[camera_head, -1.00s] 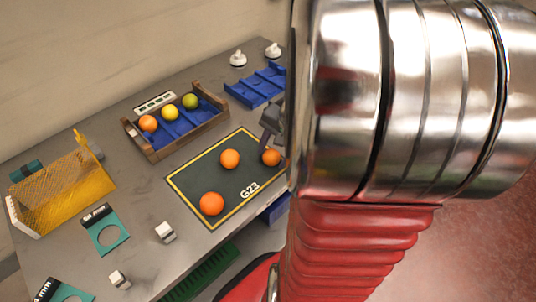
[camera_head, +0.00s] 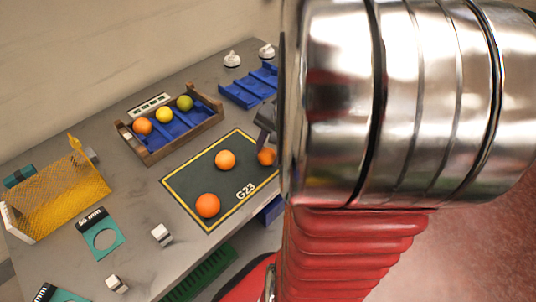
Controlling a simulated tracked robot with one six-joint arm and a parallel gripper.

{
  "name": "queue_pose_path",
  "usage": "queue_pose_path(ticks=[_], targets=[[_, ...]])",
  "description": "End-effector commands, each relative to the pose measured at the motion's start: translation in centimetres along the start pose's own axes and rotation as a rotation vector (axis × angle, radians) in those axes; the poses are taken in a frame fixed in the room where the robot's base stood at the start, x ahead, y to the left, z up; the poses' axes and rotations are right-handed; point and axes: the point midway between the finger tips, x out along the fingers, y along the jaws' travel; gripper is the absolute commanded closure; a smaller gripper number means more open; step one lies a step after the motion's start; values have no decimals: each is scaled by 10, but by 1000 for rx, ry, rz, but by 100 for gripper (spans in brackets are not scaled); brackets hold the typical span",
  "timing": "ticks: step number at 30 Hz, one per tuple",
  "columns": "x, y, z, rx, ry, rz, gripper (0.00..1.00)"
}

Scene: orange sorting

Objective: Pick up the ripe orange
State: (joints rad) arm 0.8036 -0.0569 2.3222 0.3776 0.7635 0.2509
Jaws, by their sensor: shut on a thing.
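Two oranges lie on the dark mat marked G23 (camera_head: 182,186): a front orange (camera_head: 208,205) and a middle orange (camera_head: 225,160). A third orange (camera_head: 266,157) is at the mat's right side, with my gripper (camera_head: 264,146) shut on it. Only a grey finger part of the gripper shows; my large metal arm link hides the rest. I cannot tell whether the held orange touches the mat.
A wooden crate (camera_head: 150,158) with blue dividers holds an orange, a yellow and a green fruit. A blue tray (camera_head: 247,94) stands behind the mat.

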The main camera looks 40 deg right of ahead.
Motion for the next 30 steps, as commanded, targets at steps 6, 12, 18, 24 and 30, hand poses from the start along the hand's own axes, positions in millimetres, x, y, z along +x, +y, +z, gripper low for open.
queue_pose_path(ticks=[6,12,18,24,30], targets=[[-29,-9,-1,-1,5,-3,85],[-64,-20,-1,-1,5,-3,85],[-86,-26,-1,0,3,-1,85],[-90,-27,0,1,2,-1,85],[-90,-27,-1,1,2,-1,85]])
